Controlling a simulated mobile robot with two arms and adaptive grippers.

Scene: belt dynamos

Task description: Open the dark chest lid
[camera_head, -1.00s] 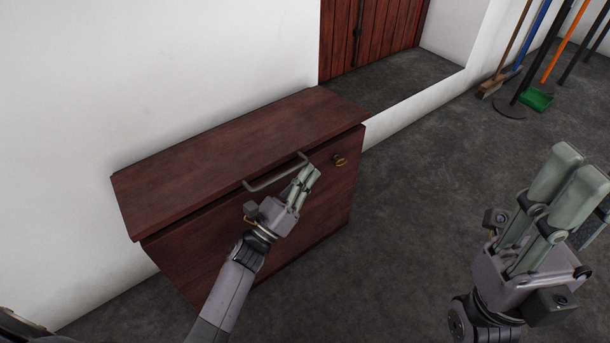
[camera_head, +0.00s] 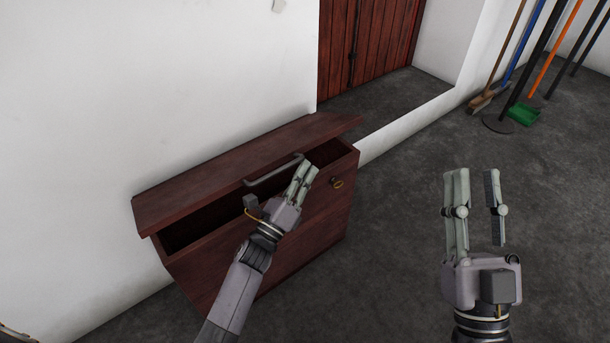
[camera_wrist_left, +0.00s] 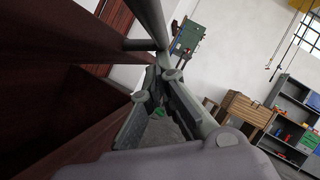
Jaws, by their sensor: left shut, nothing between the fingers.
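The dark reddish-brown chest (camera_head: 255,262) stands against the white wall in the head view. Its lid (camera_head: 235,168) is raised partway, with a dark gap along the front showing the inside. A grey bar handle (camera_head: 272,172) is on the lid's front edge. My left gripper (camera_head: 308,172) is shut and empty, its fingertips at the right end of the handle; contact is hard to tell. In the left wrist view, the handle (camera_wrist_left: 150,18) passes close by the fingers (camera_wrist_left: 160,78). My right gripper (camera_head: 476,172) is open and empty over the floor, right of the chest.
A red plank door (camera_head: 366,45) is behind. Brooms (camera_head: 484,98) and a green dustpan (camera_head: 523,115) stand at the back right. The floor (camera_head: 400,170) right of the chest is clear.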

